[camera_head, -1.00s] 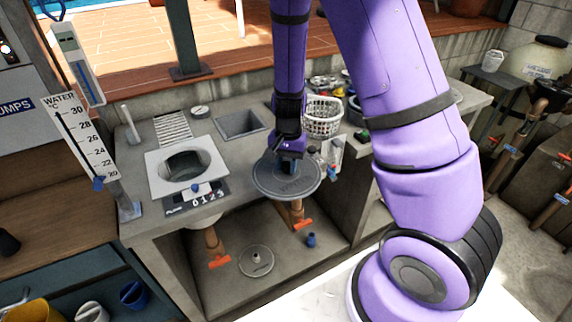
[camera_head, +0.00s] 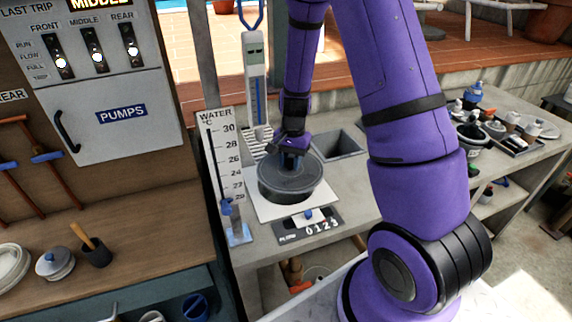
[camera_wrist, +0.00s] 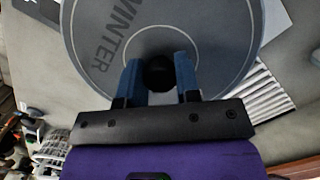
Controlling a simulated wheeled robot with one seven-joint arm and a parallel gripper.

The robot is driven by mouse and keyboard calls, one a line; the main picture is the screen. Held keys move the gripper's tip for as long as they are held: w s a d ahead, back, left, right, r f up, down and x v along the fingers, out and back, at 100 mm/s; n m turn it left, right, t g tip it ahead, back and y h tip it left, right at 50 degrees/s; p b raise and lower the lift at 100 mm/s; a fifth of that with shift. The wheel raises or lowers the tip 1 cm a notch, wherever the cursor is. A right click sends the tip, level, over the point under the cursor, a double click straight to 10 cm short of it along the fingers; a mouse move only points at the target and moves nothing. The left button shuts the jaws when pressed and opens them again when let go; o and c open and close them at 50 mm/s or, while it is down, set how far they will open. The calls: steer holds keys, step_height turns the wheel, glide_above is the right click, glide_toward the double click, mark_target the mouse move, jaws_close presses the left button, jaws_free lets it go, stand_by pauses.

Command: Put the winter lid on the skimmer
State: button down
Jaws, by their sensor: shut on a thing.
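The winter lid (camera_head: 290,178) is a round grey disc, and the wrist view shows the word WINTER on its face (camera_wrist: 118,42). My gripper (camera_head: 292,156) is shut on the dark knob (camera_wrist: 158,74) at the lid's middle, with a blue finger on each side of it. In the head view the lid is over the skimmer (camera_head: 262,206), a round well in a pale square plate on the grey counter. The lid hides most of the opening. A dark curved wall shows below its front edge, so the lid looks raised above the opening.
The water temperature scale (camera_head: 220,160) and a hanging thermometer (camera_head: 256,90) stand close at left. A square recess (camera_head: 338,146) is to the right. The PUMPS cabinet (camera_head: 105,110) is further left.

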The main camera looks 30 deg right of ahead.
mark_target(287, 169)
steer(key=shift+w+a, duration=0.35)
steer(key=shift+w, duration=0.2)
steer(key=shift+f, duration=1.9)
steer(key=shift+f, duration=0.35)
steer(key=shift+f, duration=0.4)
steer(key=shift+f, duration=0.3)
stand_by(0.5)
steer(key=c, duration=0.6)
jaws_free()
